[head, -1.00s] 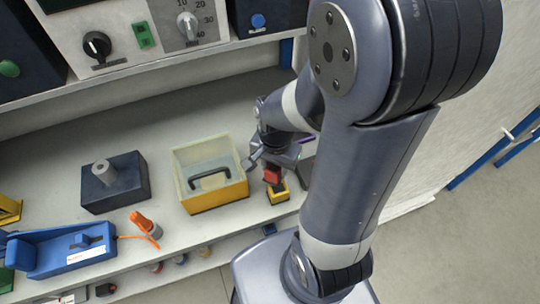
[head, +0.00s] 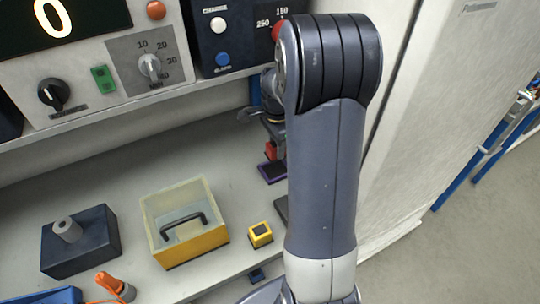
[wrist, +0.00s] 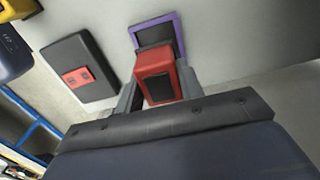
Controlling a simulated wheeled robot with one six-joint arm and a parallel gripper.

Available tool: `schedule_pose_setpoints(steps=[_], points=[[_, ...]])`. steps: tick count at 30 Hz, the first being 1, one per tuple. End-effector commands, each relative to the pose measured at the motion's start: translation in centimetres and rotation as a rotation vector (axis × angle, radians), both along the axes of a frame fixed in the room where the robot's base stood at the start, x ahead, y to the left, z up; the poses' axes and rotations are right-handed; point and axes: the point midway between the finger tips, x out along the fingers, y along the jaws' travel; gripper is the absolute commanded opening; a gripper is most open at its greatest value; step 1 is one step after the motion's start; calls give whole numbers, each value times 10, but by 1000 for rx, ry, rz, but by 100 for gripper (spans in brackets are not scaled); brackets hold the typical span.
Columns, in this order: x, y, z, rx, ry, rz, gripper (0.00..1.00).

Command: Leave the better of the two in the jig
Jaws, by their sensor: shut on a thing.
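My gripper (wrist: 158,92) is shut on a red block (wrist: 157,78) with a dark face. In the head view the red block (head: 270,150) shows just below the gripper, partly hidden by my arm. A dark rectangle with a purple rim (wrist: 180,34) lies beyond the block in the wrist view, and it also shows under the block in the head view (head: 272,171). I cannot tell whether the block touches it. No label shows which of these is the jig.
A dark plate with a red label (wrist: 80,68) lies beside the purple-rimmed piece. A clear-and-yellow box with a black handle (head: 187,250), a dark block with a grey cylinder (head: 80,258) and an orange tool (head: 115,287) stand to the left. Control panels (head: 100,70) overhang behind.

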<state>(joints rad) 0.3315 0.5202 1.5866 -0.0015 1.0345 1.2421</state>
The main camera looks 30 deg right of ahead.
Motion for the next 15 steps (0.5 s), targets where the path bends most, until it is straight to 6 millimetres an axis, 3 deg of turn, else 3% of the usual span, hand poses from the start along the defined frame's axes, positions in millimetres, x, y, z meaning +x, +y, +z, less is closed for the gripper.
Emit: schedule_pose_setpoints(steps=[15], points=[[0, 0, -5, 0, 1, 1, 12]])
